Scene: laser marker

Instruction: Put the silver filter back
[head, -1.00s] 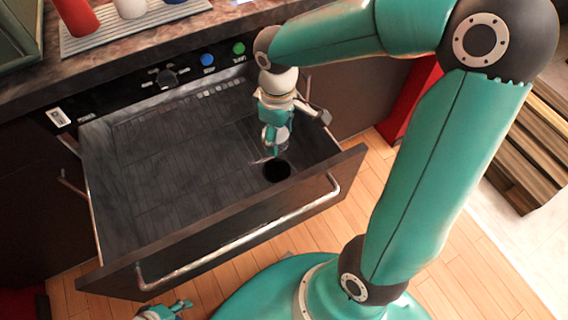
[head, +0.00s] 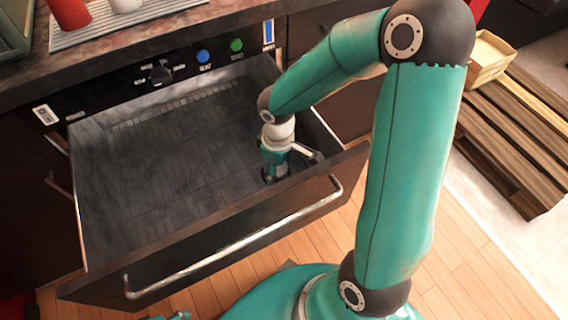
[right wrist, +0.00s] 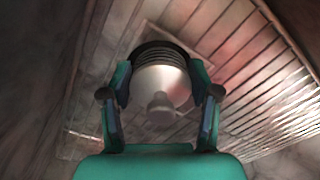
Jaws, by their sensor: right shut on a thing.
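The silver filter (right wrist: 161,90) shows in the right wrist view as a rounded metal piece with a small knob. My right gripper (head: 270,174) is shut on it, one finger on each side, low inside the open drawer (head: 165,150) near its front right corner. A dark ridged ring (right wrist: 160,50) shows right behind the filter; I cannot tell how far the filter sits in the drawer's hole. In the head view the gripper hides the filter and the hole. Only a teal sliver of my left gripper (head: 180,316) shows at the bottom edge.
The drawer's front wall with its metal handle (head: 235,240) stands close to my right gripper. A control panel (head: 150,82) with a knob and blue and green buttons is behind. The rest of the drawer floor is clear. Wooden pallets (head: 510,150) stand at the right.

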